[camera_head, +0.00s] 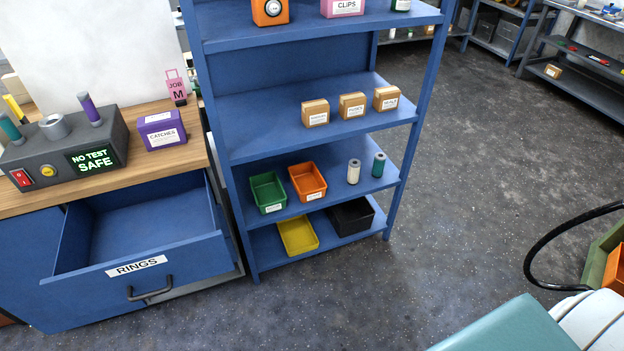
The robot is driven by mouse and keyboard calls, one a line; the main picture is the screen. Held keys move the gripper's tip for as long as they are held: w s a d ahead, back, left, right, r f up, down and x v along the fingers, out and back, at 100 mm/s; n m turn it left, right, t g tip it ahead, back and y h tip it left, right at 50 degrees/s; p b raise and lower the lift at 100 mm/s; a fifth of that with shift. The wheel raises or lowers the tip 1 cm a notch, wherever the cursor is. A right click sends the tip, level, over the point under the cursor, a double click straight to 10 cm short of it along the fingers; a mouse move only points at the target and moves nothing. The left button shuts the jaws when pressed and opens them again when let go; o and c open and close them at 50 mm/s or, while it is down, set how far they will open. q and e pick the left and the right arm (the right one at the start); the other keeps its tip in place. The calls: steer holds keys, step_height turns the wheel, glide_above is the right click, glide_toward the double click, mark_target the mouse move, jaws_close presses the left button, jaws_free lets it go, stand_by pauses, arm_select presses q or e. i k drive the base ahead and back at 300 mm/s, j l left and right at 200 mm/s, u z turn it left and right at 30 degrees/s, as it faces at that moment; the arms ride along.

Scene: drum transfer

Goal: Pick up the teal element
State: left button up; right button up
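A small teal cylinder (378,165) stands upright on the third shelf board down of the blue shelf, near its right end. A whitish cylinder (353,172) of similar shape stands just left of it, apart from it. Another teal cylinder (10,128) stands tilted at the left end of the grey test box (65,148), partly cut off by the picture edge. I cannot tell which teal piece the task means. Neither of my grippers is in view.
The shelf (270,108) also holds green (268,190) and orange (308,180) bins, with yellow (298,236) and black (350,216) bins below. The RINGS drawer (140,265) stands open, jutting out left of the shelf. Floor (480,150) right of the shelf is clear.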

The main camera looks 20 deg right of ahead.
mark_target(378, 165)
steer(key=z, duration=1.25)
steer(key=i+l, duration=0.6)
steer(key=i+l+u, duration=0.1)
steer(key=u, duration=0.3)
steer(key=i+l+u, duration=0.1)
steer(key=u, duration=0.3)
steer(key=l+u, duration=0.2)
steer(key=u, duration=0.2)
steer(key=l+u, duration=0.15)
steer(key=u, duration=0.25)
steer(key=i+l, duration=0.05)
